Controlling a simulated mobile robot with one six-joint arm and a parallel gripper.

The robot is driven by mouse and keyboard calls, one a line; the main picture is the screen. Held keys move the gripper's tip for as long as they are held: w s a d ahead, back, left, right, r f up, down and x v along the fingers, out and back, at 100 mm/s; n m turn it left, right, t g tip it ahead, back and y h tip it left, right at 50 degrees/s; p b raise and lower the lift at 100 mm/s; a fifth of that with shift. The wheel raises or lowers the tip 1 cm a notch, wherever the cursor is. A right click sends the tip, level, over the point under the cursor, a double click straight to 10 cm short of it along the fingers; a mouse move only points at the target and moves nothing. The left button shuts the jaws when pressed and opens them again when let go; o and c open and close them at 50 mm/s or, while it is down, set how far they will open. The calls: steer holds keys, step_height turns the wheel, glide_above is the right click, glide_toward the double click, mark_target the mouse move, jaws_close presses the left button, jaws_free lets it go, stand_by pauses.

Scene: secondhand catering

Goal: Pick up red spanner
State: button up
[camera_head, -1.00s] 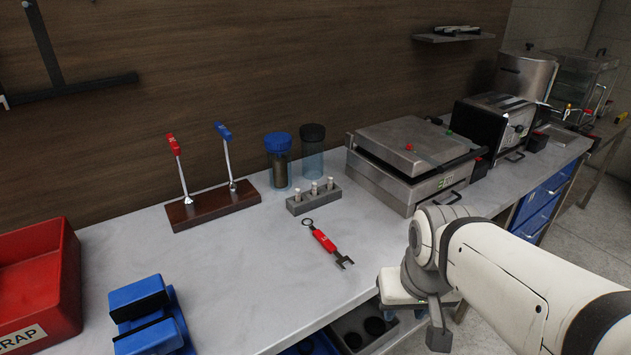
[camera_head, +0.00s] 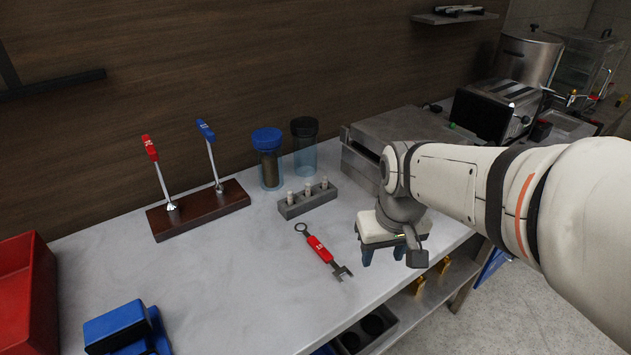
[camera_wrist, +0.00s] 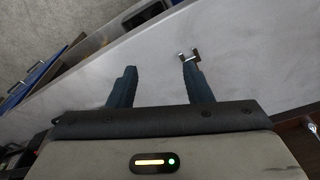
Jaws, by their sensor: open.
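The red spanner (camera_head: 319,249) lies flat on the grey worktop (camera_head: 250,290). It has a ring at its upper left end and an open jaw at its lower right end. My gripper (camera_head: 382,260) is to the right of the spanner, above the worktop near its front edge, open and empty. In the wrist view my gripper's two fingers (camera_wrist: 157,72) are apart. The spanner's metal jaw end (camera_wrist: 190,57) shows just beyond the right finger tip. The rest of the spanner is hidden there.
A grey block with pegs (camera_head: 308,202) stands behind the spanner, near a blue-lidded jar (camera_head: 269,170) and a black-lidded jar (camera_head: 304,155). A two-lever stand (camera_head: 200,209) is behind left. A blue object (camera_head: 112,326) and red bin (camera_head: 28,290) are at left. Worktop around the spanner is clear.

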steer(key=w+a+n+g+p, duration=0.1)
steer(key=w+a+n+p, duration=0.1)
steer(key=w+a, duration=0.35)
steer(key=n+p, duration=0.1)
steer(key=n, duration=0.1)
glide_above(321, 249)
step_height(321, 249, down, 3)
steer(key=shift+r+g, duration=0.15)
steer(key=shift+g, duration=0.25)
steer(key=shift+w+a+f+n, duration=0.15)
steer(key=shift+a+f+n, duration=0.1)
steer(key=shift+n, duration=0.05)
steer(key=shift+f, duration=0.4)
steer(key=f, duration=0.4)
steer(key=f+p, duration=0.1)
steer(key=f, duration=0.2)
steer(key=shift+d, duration=0.25)
steer(key=shift+c, duration=0.3)
steer(key=shift+r, duration=0.1)
jaws_close()
